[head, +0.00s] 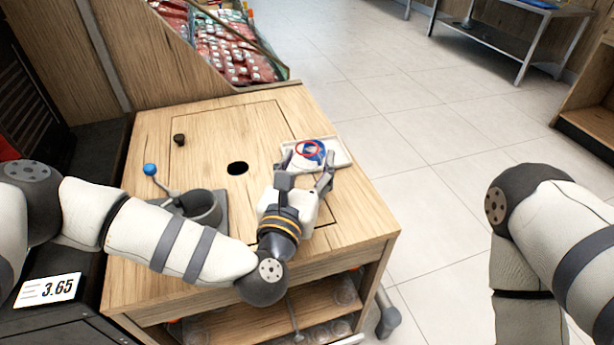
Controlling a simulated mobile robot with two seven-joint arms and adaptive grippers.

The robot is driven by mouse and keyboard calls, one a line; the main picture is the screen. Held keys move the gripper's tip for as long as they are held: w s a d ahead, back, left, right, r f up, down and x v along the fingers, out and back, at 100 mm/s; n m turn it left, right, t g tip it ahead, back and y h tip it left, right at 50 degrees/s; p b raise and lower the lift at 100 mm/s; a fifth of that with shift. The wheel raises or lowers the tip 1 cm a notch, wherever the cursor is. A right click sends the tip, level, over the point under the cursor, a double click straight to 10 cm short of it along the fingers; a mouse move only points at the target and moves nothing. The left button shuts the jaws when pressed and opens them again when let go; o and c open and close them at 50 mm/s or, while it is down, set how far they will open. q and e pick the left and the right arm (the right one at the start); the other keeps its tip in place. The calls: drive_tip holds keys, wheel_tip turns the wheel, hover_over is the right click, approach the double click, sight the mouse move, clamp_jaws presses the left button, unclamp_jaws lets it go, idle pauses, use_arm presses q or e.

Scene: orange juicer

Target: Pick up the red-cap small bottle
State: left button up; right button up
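A small round blue thing with a red ring (309,150) sits in a shallow white tray (340,154) at the right back of the wooden cart top. It may be the red-cap bottle, but it is too small to tell, and no other red-capped bottle is clear. My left gripper (306,168) reaches over the cart with its fingers spread, at the near side of the tray and pointing at the blue thing. It is open, and nothing shows held. Whether its fingertips touch the tray cannot be told. My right gripper is out of view; only my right arm shows.
A juicer press with a blue-knobbed lever (152,170) and grey cup (203,207) stands left of my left gripper. The cart top (225,130) has a dark hole. A bin of red packs (232,55) stands behind. Open tiled floor (430,130) lies right.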

use_arm(q)
drive_tip(key=c, duration=0.4)
